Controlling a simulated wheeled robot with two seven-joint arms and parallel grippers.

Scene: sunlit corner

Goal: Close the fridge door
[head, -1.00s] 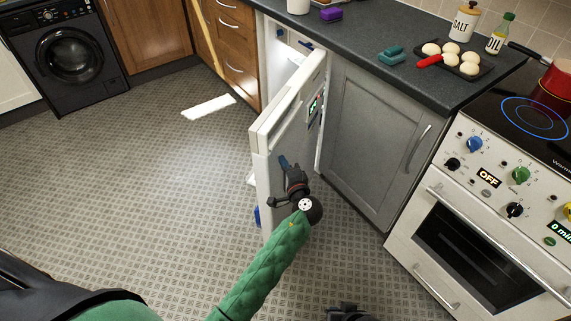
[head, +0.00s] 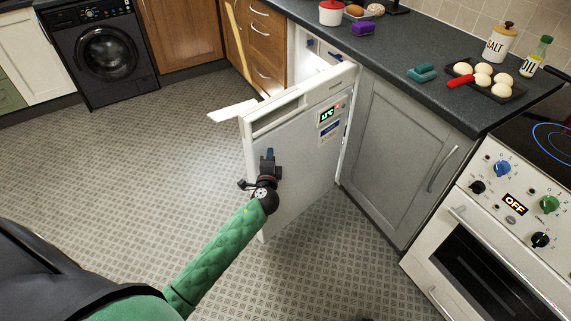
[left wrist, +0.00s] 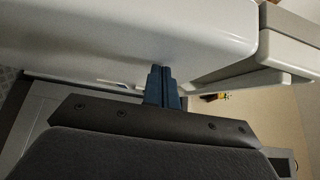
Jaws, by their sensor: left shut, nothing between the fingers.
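The white fridge door (head: 298,165) stands open in the head view, swung out from under the dark worktop. It has a small green-lit display near its upper right. Part of the lit fridge interior (head: 310,57) shows behind it. My left gripper (head: 268,155) is shut and empty, in front of the door's outer face near its free edge. In the left wrist view, the shut blue fingers (left wrist: 160,85) are at the white door surface (left wrist: 130,32); I cannot tell whether they press on it. My right gripper is not in view.
A grey cabinet (head: 400,150) and a white cooker (head: 475,240) stand right of the fridge. The worktop (head: 440,95) holds a tray of buns, a salt jar and an oil bottle. The tiled floor (head: 130,160) at left is clear.

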